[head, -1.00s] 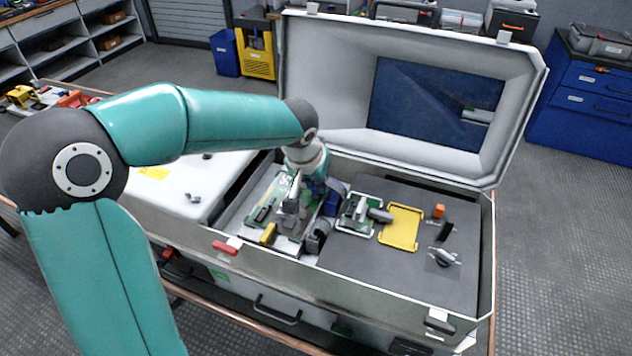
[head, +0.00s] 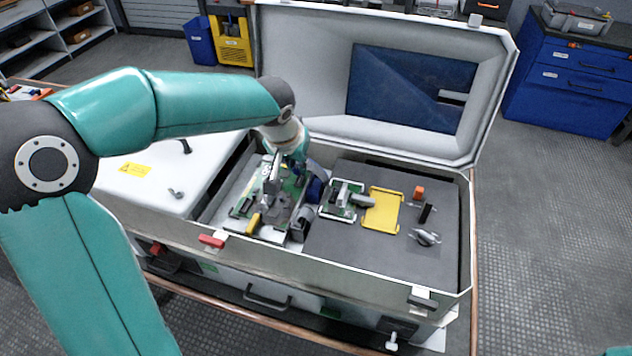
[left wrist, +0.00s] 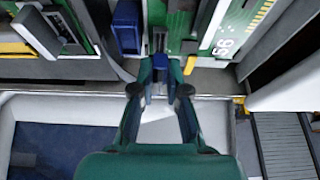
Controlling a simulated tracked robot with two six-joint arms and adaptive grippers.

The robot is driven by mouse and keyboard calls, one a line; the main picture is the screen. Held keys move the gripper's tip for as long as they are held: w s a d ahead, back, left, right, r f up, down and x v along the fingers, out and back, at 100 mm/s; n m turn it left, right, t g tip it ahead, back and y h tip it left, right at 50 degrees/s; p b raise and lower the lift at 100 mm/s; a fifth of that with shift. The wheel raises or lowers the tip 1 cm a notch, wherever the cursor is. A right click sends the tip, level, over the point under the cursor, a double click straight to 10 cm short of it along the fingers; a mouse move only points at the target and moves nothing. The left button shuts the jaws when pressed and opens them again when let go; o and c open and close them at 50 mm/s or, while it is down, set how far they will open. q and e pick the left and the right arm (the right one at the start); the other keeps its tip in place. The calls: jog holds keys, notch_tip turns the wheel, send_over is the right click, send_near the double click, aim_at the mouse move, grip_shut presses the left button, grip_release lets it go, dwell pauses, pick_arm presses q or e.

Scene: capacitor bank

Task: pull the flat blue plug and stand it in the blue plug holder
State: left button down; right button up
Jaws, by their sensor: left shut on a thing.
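My left gripper (left wrist: 160,76) points down over the case's left bay, beside the green circuit board (head: 291,187). Its green fingers are shut on a narrow blue piece, the flat blue plug (left wrist: 160,61). I cannot tell whether the plug is seated or clear of the board. In the head view my left gripper (head: 297,165) is largely hidden behind its own wrist and nearby parts. A dark blue block (left wrist: 126,26), apparently the blue plug holder, is close to the fingers; it also shows in the head view (head: 315,189). My right gripper is out of view.
The open lid (head: 330,70) rises behind the bay. A grey upright part (head: 272,178) and a yellow-handled part (head: 254,223) are at the left. A grey foam deck (head: 350,246) at the right carries a yellow tray (head: 383,211) and small parts. The case's front wall (head: 330,268) borders the bay.

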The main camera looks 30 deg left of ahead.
aim_at(316, 185)
pick_arm(q)
jog(key=shift+r, duration=0.25)
jog(key=shift+d, duration=0.15)
jog(key=shift+w+d+b, duration=0.25)
jog(key=shift+d+b, duration=0.1)
jog(key=shift+d, duration=0.55)
jog(key=shift+w+d+b, duration=0.2)
jog(key=shift+d+b, duration=0.1)
jog(key=shift+d, duration=0.6)
jog(key=shift+f, duration=0.2)
jog(key=shift+f+b, duration=0.75)
jog(key=shift+b, duration=0.2)
jog(key=shift+f+b, duration=0.95)
jog(key=shift+s, duration=0.1)
jog(key=c, duration=1.1)
grip_release()
jog(key=shift+f, duration=0.1)
